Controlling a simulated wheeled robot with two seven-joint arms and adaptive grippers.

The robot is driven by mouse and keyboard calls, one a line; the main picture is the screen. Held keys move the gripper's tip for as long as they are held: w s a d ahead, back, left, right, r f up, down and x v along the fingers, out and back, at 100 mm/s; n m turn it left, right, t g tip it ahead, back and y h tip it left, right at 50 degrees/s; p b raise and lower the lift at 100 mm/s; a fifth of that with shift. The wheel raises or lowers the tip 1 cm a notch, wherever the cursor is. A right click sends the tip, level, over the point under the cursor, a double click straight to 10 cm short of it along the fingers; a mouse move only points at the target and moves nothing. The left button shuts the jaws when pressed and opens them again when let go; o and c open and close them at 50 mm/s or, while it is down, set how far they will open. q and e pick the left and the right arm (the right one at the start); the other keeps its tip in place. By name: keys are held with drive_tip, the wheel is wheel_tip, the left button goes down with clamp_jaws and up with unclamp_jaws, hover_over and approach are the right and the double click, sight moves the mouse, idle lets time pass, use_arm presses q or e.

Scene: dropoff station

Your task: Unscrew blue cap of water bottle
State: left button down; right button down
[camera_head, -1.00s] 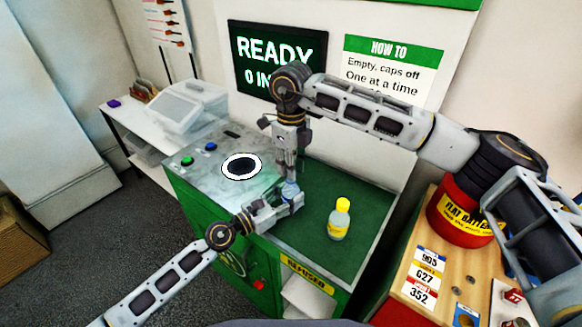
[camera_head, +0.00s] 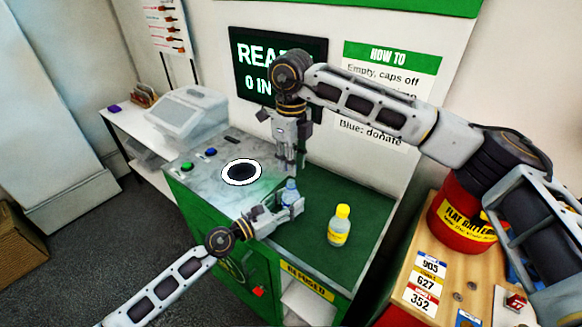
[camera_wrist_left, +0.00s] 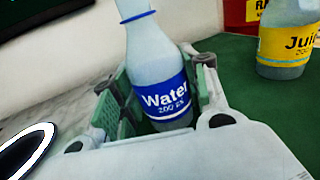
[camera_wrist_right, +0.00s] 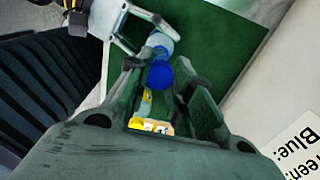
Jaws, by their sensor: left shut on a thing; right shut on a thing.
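The water bottle (camera_wrist_left: 163,85) has a blue label and stands upright in my left gripper (camera_head: 289,204), which is shut around its body above the green worktop. The left wrist view cuts off the top of its neck. My right gripper (camera_head: 291,172) comes down from above and is shut on the blue cap (camera_wrist_right: 160,74). In the right wrist view the cap sits between the fingertips, with the bottle (camera_wrist_right: 158,42) beyond it. In the head view the right fingertips are just above the bottle. I cannot tell clearly whether cap and neck still touch.
A juice bottle (camera_head: 340,226) with a yellow cap stands on the green worktop (camera_head: 309,248) to the right. A round opening with a white ring (camera_head: 242,172) lies left of the grippers. A red bin (camera_head: 462,222) and wooden counter (camera_head: 395,300) are at the right.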

idle(0.3)
use_arm(q)
drive_tip(key=c, duration=0.7)
unclamp_jaws()
drive_tip(key=shift+a, duration=0.15)
drive_tip(key=shift+v, duration=5.85)
